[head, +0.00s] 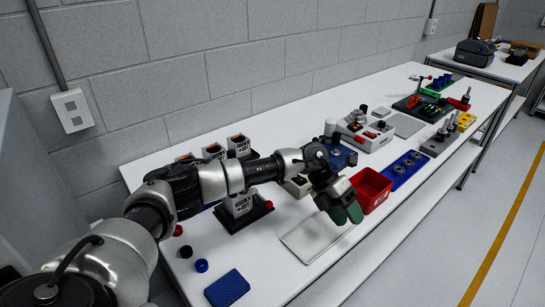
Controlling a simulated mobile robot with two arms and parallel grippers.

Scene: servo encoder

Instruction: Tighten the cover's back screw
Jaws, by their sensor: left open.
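My left gripper (346,212) hangs over the white bench, its green fingertips pointing down. It is open, with nothing visible between the fingers. It is above the right part of a pale flat plate (312,240) and just left of a red bin (373,190). A blue device (343,157) stands behind the gripper, partly hidden by my arm. I cannot make out the cover, its back screw or a screwdriver with certainty at this size. My right gripper is not in view.
A blue tray (405,169) with round parts lies right of the red bin. A grey unit with red buttons (365,130) stands behind. A blue textured block (227,288) and small caps lie at the near left. The bench (262,262) is clear between block and plate.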

